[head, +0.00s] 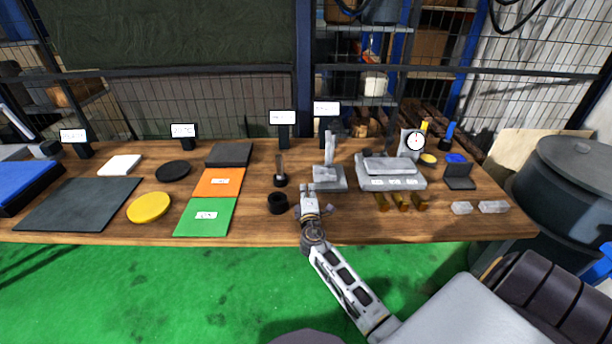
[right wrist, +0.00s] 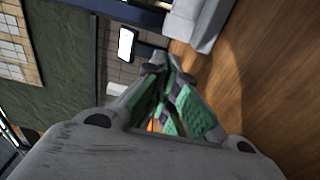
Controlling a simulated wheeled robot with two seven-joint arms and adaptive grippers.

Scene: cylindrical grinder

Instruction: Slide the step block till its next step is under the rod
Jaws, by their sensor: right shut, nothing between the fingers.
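A grey stand (head: 328,178) with an upright post stands right of the middle of the table. Its parts are too small in the head view to make out a rod or steps with certainty. To its right is a low grey block (head: 391,183) with several white labels on its front and a raised top. I cannot tell for sure which part is the step block. My right gripper (head: 309,190) is shut and empty, just in front and left of the grey stand. In the right wrist view its green-padded fingers (right wrist: 160,68) meet, and a grey body (right wrist: 193,22) lies beyond them. My left gripper is not in view.
A black cup (head: 278,203) stands close left of my right gripper. A dial gauge (head: 415,142) stands behind the labelled block. Brass pieces (head: 401,201) and clear blocks (head: 493,207) lie at the front right. Orange (head: 218,182) and green mats (head: 206,216) lie left.

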